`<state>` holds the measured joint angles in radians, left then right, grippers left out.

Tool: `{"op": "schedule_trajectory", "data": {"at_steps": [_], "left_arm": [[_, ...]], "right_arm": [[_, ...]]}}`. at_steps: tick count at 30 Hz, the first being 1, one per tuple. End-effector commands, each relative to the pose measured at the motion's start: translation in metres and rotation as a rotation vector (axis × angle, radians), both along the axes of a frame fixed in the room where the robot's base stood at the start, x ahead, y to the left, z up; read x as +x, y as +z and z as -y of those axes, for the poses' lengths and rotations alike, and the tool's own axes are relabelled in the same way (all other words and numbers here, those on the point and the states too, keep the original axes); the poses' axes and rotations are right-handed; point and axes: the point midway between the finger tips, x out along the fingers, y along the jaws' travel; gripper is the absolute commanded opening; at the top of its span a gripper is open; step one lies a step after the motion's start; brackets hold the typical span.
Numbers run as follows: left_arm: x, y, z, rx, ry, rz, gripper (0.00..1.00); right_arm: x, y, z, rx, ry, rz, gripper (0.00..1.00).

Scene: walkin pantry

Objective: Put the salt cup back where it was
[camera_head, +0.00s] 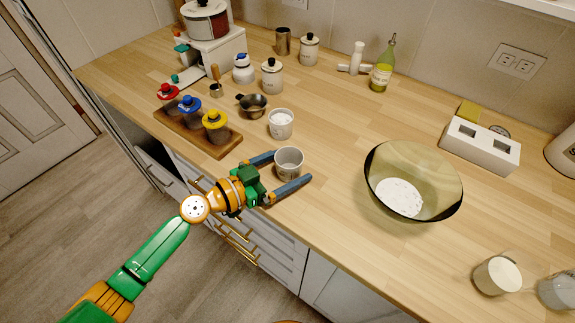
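A small light-grey cup (289,166) stands upright near the counter's front edge; its inside looks empty. My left gripper (294,168) is open, with one blue finger on each side of this cup; a gap shows between the cup and the nearer finger. A similar cup (281,131) filled with white stuff stands just behind it. A cup with pale contents (497,278) and another cup (558,291) stand at the lower right. No label shows which is the salt cup. A large glass bowl (425,169) holds white powder. My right gripper is out of view.
A wooden rack (222,147) with red, blue and yellow lidded jars stands left of the cups. A small dark pan (252,106) and lidded canisters (272,78) are behind. A white block (480,146) stands at the right. The counter between the cups and bowl is clear.

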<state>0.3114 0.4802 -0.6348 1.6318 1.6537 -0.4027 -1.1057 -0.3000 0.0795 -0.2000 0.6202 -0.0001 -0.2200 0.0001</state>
Motion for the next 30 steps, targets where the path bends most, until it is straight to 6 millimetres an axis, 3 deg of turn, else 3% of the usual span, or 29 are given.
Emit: {"op": "schedule_trajectory", "data": {"at_steps": [5, 19, 30], "left_arm": [[-0.001, 0.003, -0.002, 0.001, 0.001, 0.000, 1.00], [-0.062, 0.010, -0.087, 0.002, 0.003, -0.003, 1.00], [-0.070, 0.020, -0.096, 0.000, -0.001, 0.001, 1.00]], "right_arm": [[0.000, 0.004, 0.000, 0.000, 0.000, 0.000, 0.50], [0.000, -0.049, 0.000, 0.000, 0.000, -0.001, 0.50], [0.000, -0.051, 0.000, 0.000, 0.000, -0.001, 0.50]]}}
